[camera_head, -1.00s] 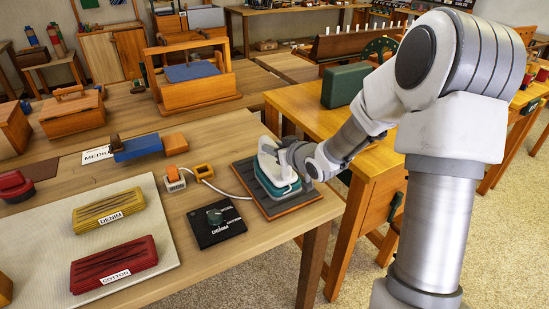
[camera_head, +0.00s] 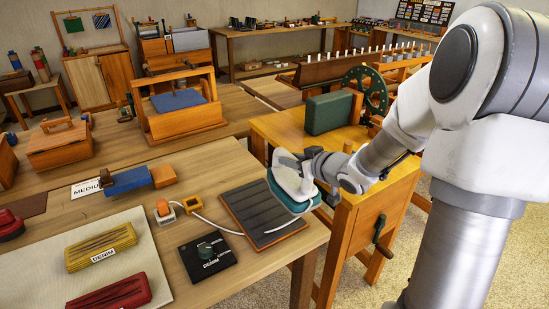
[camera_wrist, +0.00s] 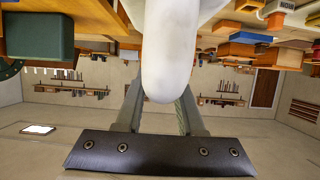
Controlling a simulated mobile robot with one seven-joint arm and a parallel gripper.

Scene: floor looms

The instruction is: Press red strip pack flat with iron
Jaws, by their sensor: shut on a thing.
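The red strip pack (camera_head: 112,293) lies on the pale mat (camera_head: 140,243) at the lower left in the head view, its front cut off by the frame. The iron has a white body (camera_head: 286,180) and a teal base; it hangs tilted above the right part of its dark ribbed rest (camera_head: 252,210). My gripper (camera_head: 305,166) is shut on the iron at its upper right, well to the right of the red pack. In the wrist view, the iron's white handle (camera_wrist: 170,55) sits between my gripper's fingers (camera_wrist: 160,100). The fingertips are hidden there.
A yellow pack labelled DENIM (camera_head: 100,246) lies behind the red one. A black dial box (camera_head: 207,256) stands between mat and rest. A white cord (camera_head: 212,222) runs past a small socket with an orange plug (camera_head: 164,212). A green block (camera_head: 327,112) stands on the right bench.

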